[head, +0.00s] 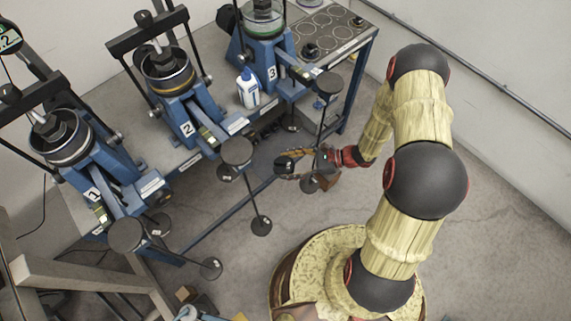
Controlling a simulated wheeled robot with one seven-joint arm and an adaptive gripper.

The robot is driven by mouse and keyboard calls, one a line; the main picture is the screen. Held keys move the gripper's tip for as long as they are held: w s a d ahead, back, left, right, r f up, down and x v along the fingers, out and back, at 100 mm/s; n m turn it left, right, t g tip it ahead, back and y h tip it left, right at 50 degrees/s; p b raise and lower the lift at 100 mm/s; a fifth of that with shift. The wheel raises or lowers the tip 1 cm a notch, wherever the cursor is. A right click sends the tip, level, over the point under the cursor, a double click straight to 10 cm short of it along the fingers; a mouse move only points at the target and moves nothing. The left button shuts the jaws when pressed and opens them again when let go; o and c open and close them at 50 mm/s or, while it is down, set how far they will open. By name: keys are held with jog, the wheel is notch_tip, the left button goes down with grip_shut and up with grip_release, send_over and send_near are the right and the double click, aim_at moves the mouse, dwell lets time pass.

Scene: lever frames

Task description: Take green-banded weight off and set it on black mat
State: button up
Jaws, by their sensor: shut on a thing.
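My gripper (292,163) reaches left from my wrist, low in front of lever frame 3 (266,52). It is shut on a small dark thing (285,165), which looks like a weight; no green band can be made out on it. The hanger (323,118) of frame 3 drops from a round dark plate (328,83) close to my gripper, and its dark lower disc (310,184) shows just below the gripper. I cannot tell whether the held thing touches the hanger rod. I cannot pick out the black mat with certainty.
Lever frames 1 (98,180) and 2 (178,100) stand on the blue-legged bench with their own hangers (256,195). A grey board with circles (322,22) and a white bottle (248,88) are on the bench. Open floor lies below the gripper.

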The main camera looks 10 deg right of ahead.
jog(key=shift+s+d, duration=0.2)
jog(key=shift+d, duration=0.75)
jog(key=shift+s+d, duration=0.2)
jog(key=shift+d, duration=0.7)
jog(key=shift+r, duration=0.1)
